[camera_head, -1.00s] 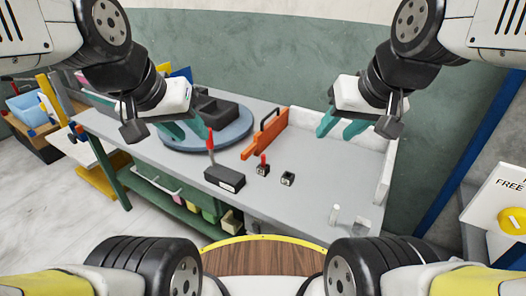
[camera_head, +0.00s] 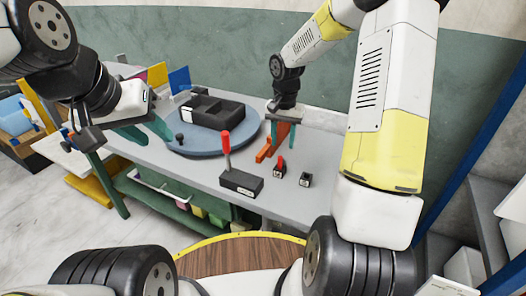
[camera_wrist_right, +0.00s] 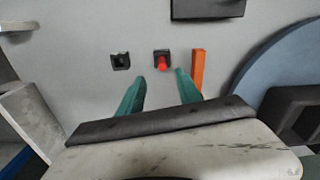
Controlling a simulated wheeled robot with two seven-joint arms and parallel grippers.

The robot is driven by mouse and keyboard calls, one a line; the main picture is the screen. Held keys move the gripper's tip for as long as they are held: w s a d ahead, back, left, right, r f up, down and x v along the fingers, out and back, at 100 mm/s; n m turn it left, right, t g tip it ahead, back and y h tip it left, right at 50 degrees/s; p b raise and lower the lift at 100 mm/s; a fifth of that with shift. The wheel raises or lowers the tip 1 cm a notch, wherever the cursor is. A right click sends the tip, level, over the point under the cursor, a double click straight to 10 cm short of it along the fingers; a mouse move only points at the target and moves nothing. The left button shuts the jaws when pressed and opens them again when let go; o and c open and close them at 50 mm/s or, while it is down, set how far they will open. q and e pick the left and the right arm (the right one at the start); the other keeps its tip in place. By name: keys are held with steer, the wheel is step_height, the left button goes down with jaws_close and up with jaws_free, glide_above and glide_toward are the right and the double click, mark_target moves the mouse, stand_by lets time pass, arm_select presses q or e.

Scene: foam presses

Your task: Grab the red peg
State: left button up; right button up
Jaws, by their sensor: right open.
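A small red peg (camera_head: 280,161) stands in a small black block (camera_head: 278,173) on the grey bench. In the right wrist view the red peg (camera_wrist_right: 162,64) lies just beyond and between my fingertips, apart from them. My right gripper (camera_head: 277,147) is open and empty above the bench, behind the peg in the head view. It also shows in the wrist view (camera_wrist_right: 160,80). My left gripper (camera_head: 158,132) is over the bench's left part; its teal fingers look apart and empty. A taller red handle (camera_head: 225,143) rises by a black box (camera_head: 241,183).
An empty-looking small black block (camera_head: 305,180) sits right of the peg. An orange bar (camera_wrist_right: 198,68) lies close beside my right finger. A blue round plate (camera_head: 195,146) carries a black tray (camera_head: 215,112). Bare bench lies between the black box and small blocks.

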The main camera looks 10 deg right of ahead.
mark_target(280, 157)
steer(key=shift+w+a+f, duration=0.15)
steer(key=shift+f, duration=0.3)
steer(key=shift+w+a+f, duration=0.1)
steer(key=shift+f, duration=0.35)
step_height(280, 157, down, 7)
steer(key=shift+s, duration=0.15)
jaws_close()
